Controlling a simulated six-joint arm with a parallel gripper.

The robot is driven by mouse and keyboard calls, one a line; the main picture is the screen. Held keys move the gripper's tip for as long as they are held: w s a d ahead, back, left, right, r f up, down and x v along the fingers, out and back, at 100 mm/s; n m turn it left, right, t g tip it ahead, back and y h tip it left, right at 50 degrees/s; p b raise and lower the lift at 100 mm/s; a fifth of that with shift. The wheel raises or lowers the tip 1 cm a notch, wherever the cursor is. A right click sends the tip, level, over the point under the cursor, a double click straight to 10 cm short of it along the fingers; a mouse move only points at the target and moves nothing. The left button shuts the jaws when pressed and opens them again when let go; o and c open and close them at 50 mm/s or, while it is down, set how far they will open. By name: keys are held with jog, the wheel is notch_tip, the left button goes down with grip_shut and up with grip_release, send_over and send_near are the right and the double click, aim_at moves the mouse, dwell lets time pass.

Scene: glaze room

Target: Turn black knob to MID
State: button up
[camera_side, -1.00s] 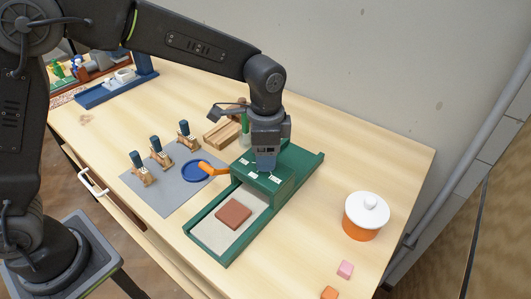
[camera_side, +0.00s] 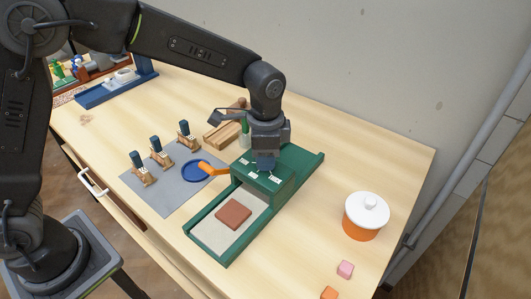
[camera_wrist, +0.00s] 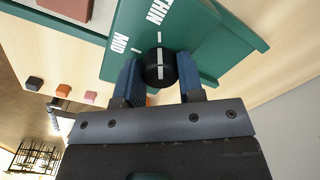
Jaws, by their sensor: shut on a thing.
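The black knob (camera_wrist: 160,67) sits on the green machine housing (camera_wrist: 205,35), between the blue fingers of my gripper (camera_wrist: 159,74). My gripper is shut on it. The knob's white line points up the picture, at the white tick by the THIN label (camera_wrist: 158,11). The MID label (camera_wrist: 120,43) and its tick lie to the left of that line. In the side view my gripper (camera_side: 265,162) points down onto the top of the green housing (camera_side: 282,186), and the knob is hidden there.
A brown tile (camera_side: 233,213) lies on the pale bed of the green machine. An orange pot with a white lid (camera_side: 366,215) and small blocks (camera_side: 345,269) stand to the right.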

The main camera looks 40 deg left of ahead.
jog(key=shift+n, duration=0.4)
jog(key=n, duration=0.4)
jog(key=shift+n, duration=0.4)
jog(key=n, duration=0.6)
jog(key=shift+r, duration=0.1)
jog(key=o, duration=0.9)
jog(key=r, duration=1.3)
jog(key=shift+d+r, duration=0.25)
jog(key=shift+r, duration=0.1)
